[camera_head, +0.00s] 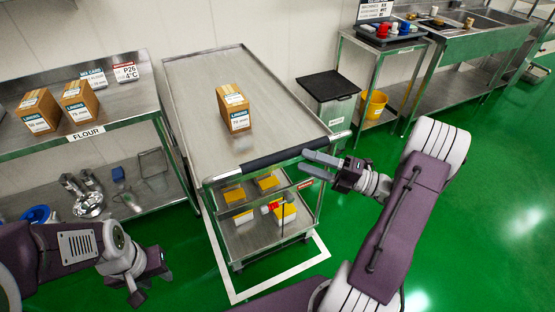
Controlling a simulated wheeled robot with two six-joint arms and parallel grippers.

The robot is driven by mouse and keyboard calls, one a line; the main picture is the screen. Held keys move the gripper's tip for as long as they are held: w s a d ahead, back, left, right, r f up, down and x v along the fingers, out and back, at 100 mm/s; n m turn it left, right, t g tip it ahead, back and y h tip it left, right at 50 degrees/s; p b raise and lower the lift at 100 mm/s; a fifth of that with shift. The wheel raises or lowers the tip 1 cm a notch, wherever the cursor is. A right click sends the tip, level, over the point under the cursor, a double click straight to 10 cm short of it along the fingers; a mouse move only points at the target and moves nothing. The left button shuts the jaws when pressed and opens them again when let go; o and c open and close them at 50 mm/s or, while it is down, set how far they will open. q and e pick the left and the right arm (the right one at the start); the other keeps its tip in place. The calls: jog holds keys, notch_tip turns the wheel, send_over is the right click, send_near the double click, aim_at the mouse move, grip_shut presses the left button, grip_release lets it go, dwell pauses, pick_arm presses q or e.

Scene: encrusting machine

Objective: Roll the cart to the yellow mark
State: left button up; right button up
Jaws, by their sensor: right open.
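The steel cart (200,85) stands in the middle of the head view, with a dark handle bar (285,157) along its near edge. A cardboard box (233,108) stands on its top, and yellow-and-white packs (234,194) lie on the shelves below. My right gripper (305,163) is open, its fingers pointing left just below the right part of the handle; I cannot tell whether they touch it. My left gripper (146,287) is low at the left, apart from the cart, its dark fingers spread and empty. No yellow floor mark shows.
A white outline (285,288) on the green floor surrounds the cart's base. A steel flour table (50,149) with boxes stands close at the left. A grey bin (333,108), a side table and a yellow bucket (374,104) stand at the right. Floor at far right is clear.

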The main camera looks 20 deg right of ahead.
jog(key=x, duration=0.9)
jog(key=shift+a+b, duration=0.25)
jog(key=shift+b, duration=0.1)
grip_shut()
dwell(0.9)
